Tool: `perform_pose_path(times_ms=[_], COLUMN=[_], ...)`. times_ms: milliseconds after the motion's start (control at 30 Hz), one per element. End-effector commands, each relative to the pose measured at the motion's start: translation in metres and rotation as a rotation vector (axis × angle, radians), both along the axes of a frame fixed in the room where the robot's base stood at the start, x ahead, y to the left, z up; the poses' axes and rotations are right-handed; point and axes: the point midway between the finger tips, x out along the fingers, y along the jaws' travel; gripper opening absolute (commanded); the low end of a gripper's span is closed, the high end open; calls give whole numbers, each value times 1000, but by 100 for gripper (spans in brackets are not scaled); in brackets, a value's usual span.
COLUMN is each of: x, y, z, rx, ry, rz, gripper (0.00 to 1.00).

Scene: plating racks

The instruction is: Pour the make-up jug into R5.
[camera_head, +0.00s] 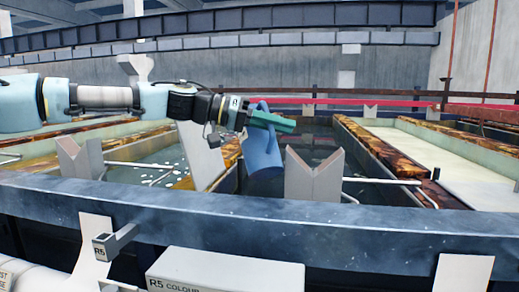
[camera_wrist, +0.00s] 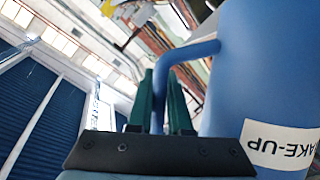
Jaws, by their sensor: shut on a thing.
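The blue make-up jug (camera_head: 262,158) hangs from my gripper (camera_head: 286,125) in the head view, behind the front rail and in front of dark tank liquid. It looks slightly tilted; no stream of liquid shows. In the wrist view the jug (camera_wrist: 258,70) fills the right side, with its white label (camera_wrist: 280,146) reading "AKE-UP" upside down. The green fingers of my gripper (camera_wrist: 162,85) are shut on its handle (camera_wrist: 185,52). The jug's contents are hidden.
A grey-blue rail (camera_head: 240,215) runs across the front. V-notched supports stand left (camera_head: 80,158) and right (camera_head: 314,177) of the jug. Rusty-edged tanks lie on both sides, with a pale one (camera_head: 450,160) at right. A red bar (camera_head: 400,103) crosses behind.

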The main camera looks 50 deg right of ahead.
Motion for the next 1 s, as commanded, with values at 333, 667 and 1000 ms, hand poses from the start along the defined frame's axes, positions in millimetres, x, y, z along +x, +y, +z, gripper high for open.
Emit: perform_pose_path(times_ms=[333,667,1000], x=[-1,-1,0], y=[1,0,0], z=[-1,-9,-19], rx=[-14,-44,-98], ry=[-30,-90,-201], rz=[0,0,0], gripper=[0,0,0])
